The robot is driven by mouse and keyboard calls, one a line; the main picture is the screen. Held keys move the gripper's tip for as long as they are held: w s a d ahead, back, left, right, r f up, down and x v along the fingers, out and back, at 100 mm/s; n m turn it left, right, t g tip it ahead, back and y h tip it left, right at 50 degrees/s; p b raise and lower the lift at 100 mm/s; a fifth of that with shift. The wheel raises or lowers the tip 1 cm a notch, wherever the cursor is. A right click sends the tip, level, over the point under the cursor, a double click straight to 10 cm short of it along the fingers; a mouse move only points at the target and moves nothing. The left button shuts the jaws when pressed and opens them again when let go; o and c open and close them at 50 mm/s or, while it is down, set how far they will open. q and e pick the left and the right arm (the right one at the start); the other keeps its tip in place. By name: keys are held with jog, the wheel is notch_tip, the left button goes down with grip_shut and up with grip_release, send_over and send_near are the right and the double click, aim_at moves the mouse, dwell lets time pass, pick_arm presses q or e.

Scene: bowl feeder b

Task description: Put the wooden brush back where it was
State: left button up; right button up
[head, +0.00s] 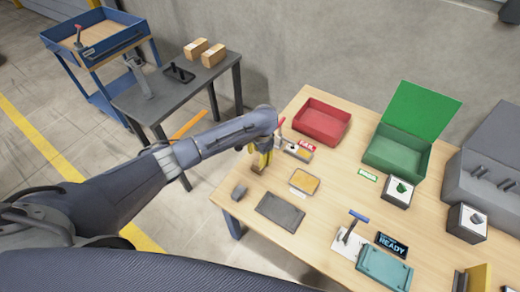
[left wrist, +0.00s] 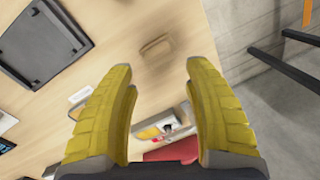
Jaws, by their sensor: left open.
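My left gripper (head: 262,163) is over the left part of the wooden table, with its yellow fingers pointing down. In the left wrist view its two fingers (left wrist: 158,75) are spread wide with nothing between them. A small brown piece that looks like the wooden brush (head: 258,171) lies on the table just below the fingertips. It also shows as a faint brown block (left wrist: 155,48) beyond the fingertips, its colour close to the table's. The fingers partly hide it in the head view. My right gripper cannot be made out.
A red bin (head: 322,121) and a green bin (head: 397,151) stand behind. The table's left edge is close.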

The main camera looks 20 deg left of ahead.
pick_arm(q)
jog(key=shift+s+d+r, duration=0.1)
jog(key=shift+d+r, duration=0.1)
jog(key=shift+r, duration=1.3)
jog(key=shift+d+r, duration=0.15)
jog(key=shift+r, duration=1.3)
